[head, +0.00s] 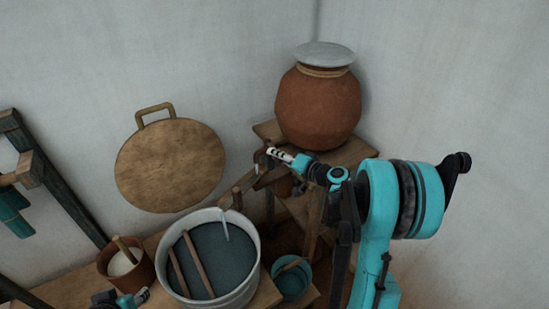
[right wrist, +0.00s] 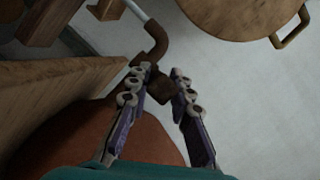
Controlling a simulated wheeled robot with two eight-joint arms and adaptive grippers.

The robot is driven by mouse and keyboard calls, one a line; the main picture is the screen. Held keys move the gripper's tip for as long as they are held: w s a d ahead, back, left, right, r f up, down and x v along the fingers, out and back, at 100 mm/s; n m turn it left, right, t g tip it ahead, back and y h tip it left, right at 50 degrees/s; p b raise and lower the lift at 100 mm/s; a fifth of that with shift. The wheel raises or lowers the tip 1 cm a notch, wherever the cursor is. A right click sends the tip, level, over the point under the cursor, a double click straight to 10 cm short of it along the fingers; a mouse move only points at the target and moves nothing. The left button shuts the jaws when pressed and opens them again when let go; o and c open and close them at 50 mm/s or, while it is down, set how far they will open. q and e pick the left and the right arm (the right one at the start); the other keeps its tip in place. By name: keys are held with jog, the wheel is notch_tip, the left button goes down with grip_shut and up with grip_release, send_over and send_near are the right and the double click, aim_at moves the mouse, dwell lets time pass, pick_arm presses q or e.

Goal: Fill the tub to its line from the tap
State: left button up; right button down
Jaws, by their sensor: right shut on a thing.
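The tub (head: 254,262) is a pale round vessel at the bottom centre, holding dark blue-grey liquid (head: 222,258). Two wooden sticks (head: 194,262) lie across it. A pale streak, seemingly water (head: 226,229), runs into the tub near its back rim. In the right wrist view a brown bent tap (right wrist: 155,42) has a pale stream (right wrist: 137,10) at its end. My right gripper (right wrist: 162,82) is shut on the tap's dark handle (right wrist: 166,91). My left gripper (head: 133,299) shows only partly at the bottom edge. I cannot make out a fill line.
A clay pot (head: 318,105) with a grey lid stands on a wooden stand (head: 359,152). A round wooden board (head: 170,165) hangs on the wall. A brown pot (head: 108,264) of white stuff stands left of the tub; a teal bowl (head: 291,284) stands right.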

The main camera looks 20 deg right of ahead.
jog(key=shift+d+n+g+y, duration=0.45)
jog(key=shift+n+y, duration=0.25)
jog(key=shift+y, duration=0.2)
jog(key=c, duration=1.3)
grip_release()
jog(key=shift+c, duration=0.2)
jog(key=v, duration=1.2)
